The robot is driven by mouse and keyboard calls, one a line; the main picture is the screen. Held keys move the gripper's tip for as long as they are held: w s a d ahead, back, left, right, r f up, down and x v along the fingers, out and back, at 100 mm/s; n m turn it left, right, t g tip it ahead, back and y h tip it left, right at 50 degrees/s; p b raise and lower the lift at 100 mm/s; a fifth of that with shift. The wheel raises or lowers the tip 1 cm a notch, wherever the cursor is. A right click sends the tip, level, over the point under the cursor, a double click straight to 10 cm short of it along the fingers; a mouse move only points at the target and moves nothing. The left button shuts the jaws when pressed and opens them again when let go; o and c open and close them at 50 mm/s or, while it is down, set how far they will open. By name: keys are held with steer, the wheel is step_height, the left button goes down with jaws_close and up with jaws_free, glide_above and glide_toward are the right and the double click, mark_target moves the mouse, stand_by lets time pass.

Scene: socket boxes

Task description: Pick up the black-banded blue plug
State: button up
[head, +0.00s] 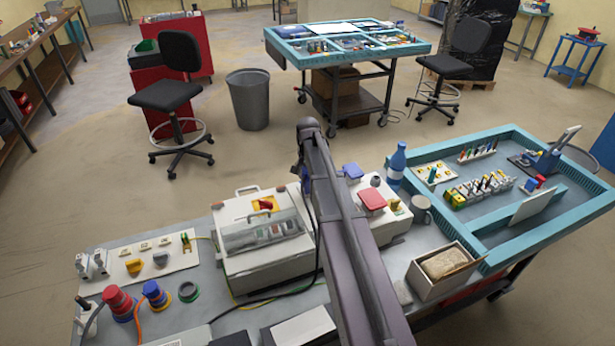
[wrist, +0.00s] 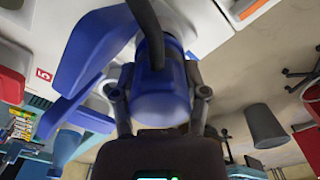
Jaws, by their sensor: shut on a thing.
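In the wrist view my gripper (wrist: 159,92) is shut on a blue plug (wrist: 158,60), one finger on each side of its body. A dark cable runs over the plug at the top of the picture. I cannot make out a black band on it. A blue flap-like part (wrist: 88,55) lies close beside the plug on the left, near a white box face marked 5. I cannot tell whether the plug sits in a socket. In the head view my arm hides the gripper. Another blue plug (head: 155,293) with an orange cable stands at the bench's left.
A red plug (head: 118,302) stands beside that blue one. A white box with a clear cover (head: 265,232) is left of my arm. A box with red (head: 372,200) and blue (head: 352,171) lids, a blue bottle (head: 397,165) and an open carton (head: 443,270) are right.

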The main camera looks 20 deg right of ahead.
steer(key=shift+r+p, duration=4.05)
steer(key=shift+r, duration=0.3)
